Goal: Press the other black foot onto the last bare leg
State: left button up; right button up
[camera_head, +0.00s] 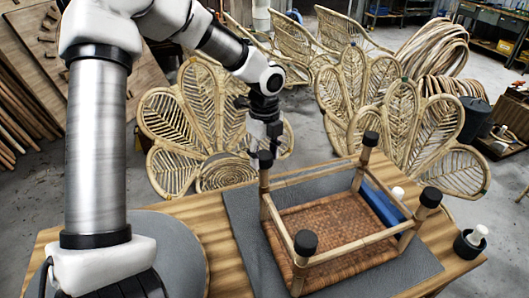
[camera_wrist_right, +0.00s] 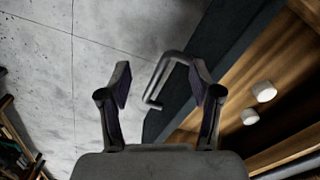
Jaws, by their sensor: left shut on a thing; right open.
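The woven stool (camera_head: 335,225) lies upside down on the grey mat, legs pointing up. My left gripper (camera_head: 265,143) reaches down over the back-left leg (camera_head: 265,182) and is shut on a black foot (camera_head: 266,159). That foot sits at the top of this leg, in line with it; whether it is fully seated I cannot tell. Black feet cap the other legs: back right (camera_head: 370,138), right (camera_head: 431,197) and front (camera_head: 306,242). My right gripper (camera_wrist_right: 160,90) is open and empty in the right wrist view; it does not show in the head view.
The grey mat (camera_head: 245,230) covers the middle of the wooden table (camera_head: 225,275). A blue object (camera_head: 385,203) lies behind the stool, and a white bottle in a dark cup (camera_head: 470,240) stands at right. Rattan chair backs (camera_head: 185,125) stand beyond the table.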

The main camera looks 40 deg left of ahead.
dwell(0.7)
pick_arm(q)
jog(key=shift+p, duration=0.5)
jog(key=shift+f, duration=0.95)
dwell(0.4)
jog(key=o, duration=1)
notch_tip(320, 180, up, 12)
